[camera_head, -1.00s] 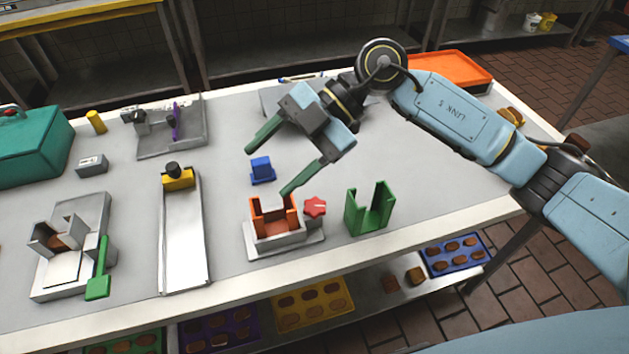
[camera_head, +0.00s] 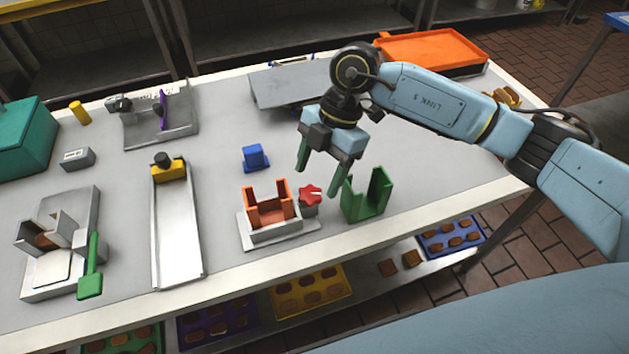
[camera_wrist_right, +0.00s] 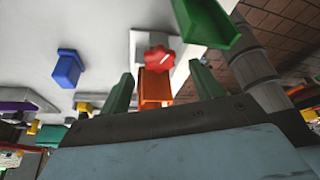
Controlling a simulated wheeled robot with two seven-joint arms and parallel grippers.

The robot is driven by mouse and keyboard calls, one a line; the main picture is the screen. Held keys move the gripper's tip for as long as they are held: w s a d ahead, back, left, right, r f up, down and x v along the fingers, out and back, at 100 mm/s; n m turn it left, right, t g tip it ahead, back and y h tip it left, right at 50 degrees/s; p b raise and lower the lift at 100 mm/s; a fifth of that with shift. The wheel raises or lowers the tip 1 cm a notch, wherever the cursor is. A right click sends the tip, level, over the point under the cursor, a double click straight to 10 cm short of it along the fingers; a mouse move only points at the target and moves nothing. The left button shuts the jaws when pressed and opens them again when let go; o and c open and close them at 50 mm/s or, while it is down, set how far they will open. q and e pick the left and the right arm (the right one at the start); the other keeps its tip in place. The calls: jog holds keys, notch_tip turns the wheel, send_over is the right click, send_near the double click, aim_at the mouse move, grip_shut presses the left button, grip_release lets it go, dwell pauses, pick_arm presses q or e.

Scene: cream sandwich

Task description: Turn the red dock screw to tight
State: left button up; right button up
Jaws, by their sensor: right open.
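The red dock screw (camera_head: 310,193) is a star-shaped knob on the right side of the grey dock (camera_head: 277,234), which holds an orange U-shaped holder (camera_head: 267,211). My right gripper (camera_head: 317,180) is open and empty. Its green fingers point down, above and close to the screw in the head view. In the right wrist view the screw (camera_wrist_right: 158,58) shows beyond the two fingertips, with the orange holder (camera_wrist_right: 155,88) between the fingers. I cannot tell the exact gap to the screw. My left gripper is not in view.
A green U-shaped holder (camera_head: 366,196) stands just right of the screw. A blue block (camera_head: 255,156) stands behind the dock. A metal slide with a yellow block (camera_head: 169,170) lies to the left. The table's front edge is close to the dock.

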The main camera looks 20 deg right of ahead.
aim_at(310, 197)
jog(key=shift+x, duration=1.4)
jog(key=shift+c, duration=0.2)
jog(key=c, duration=0.9)
